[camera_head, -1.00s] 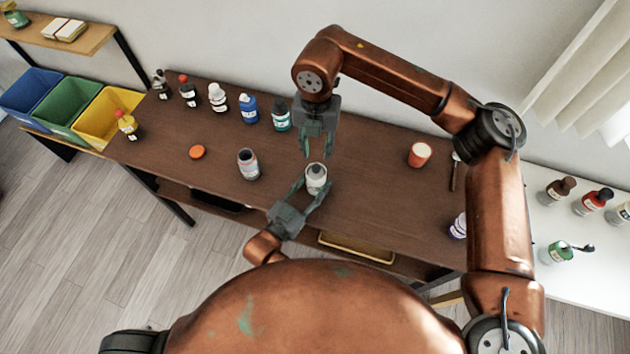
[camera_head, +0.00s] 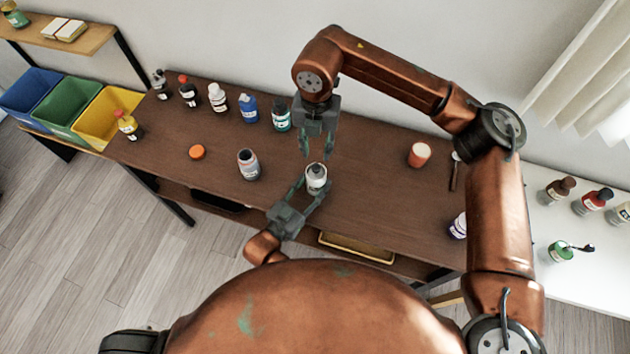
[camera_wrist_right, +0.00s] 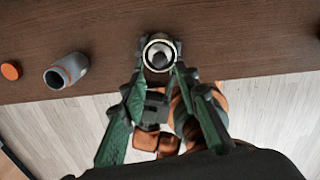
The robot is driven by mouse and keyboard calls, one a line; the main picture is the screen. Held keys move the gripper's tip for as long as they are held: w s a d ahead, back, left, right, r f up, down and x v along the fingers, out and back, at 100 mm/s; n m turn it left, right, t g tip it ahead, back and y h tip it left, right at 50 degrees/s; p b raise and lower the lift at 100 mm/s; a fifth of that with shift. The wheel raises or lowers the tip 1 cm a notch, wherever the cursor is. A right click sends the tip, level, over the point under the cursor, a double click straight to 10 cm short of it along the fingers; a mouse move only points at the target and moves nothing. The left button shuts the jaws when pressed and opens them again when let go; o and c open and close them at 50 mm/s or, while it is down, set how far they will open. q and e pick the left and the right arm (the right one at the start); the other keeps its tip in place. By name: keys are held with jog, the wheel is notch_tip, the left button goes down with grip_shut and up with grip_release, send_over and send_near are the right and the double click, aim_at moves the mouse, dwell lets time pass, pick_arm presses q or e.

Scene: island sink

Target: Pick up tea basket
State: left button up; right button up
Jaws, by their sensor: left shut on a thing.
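A white and grey bottle (camera_head: 316,179) with a dark label stands upright near the front edge of the brown table. My left gripper (camera_head: 312,190) is shut on it from the front, one finger on each side. In the right wrist view its round ringed top (camera_wrist_right: 159,54) faces the camera. My right gripper (camera_head: 317,148) points down just above and behind the bottle. Its fingers are apart with nothing held between them; they also show in the right wrist view (camera_wrist_right: 160,80). I cannot make out anything that is surely a tea basket.
An open grey bottle (camera_head: 248,165) and an orange lid (camera_head: 197,152) are left of the held bottle. Several bottles line the table's back. An orange cup (camera_head: 419,155) stands right, by a spoon (camera_head: 455,172). A yellow tray (camera_head: 355,247) sits below the table. The middle right is clear.

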aim_at(317, 167)
jog(key=shift+o, duration=0.4)
jog(key=shift+o, duration=1)
jog(key=shift+d+n, duration=0.1)
jog(key=shift+n, duration=0.3)
jog(key=n, duration=0.1)
jog(key=n+y, duration=0.1)
jog(key=shift+s+d+r+n, duration=0.15)
jog(key=shift+d+n, duration=0.2)
jog(key=shift+n, duration=0.05)
jog(key=d+r+n+t+y, duration=0.1)
jog(key=d+r+n+y, duration=0.25)
jog(key=n, duration=0.95)
jog(key=x, duration=0.8)
jog(key=s+x, duration=0.1)
jog(key=x, duration=0.3)
jog(key=shift+w+d+f, duration=0.1)
jog(key=shift+d+f, duration=0.25)
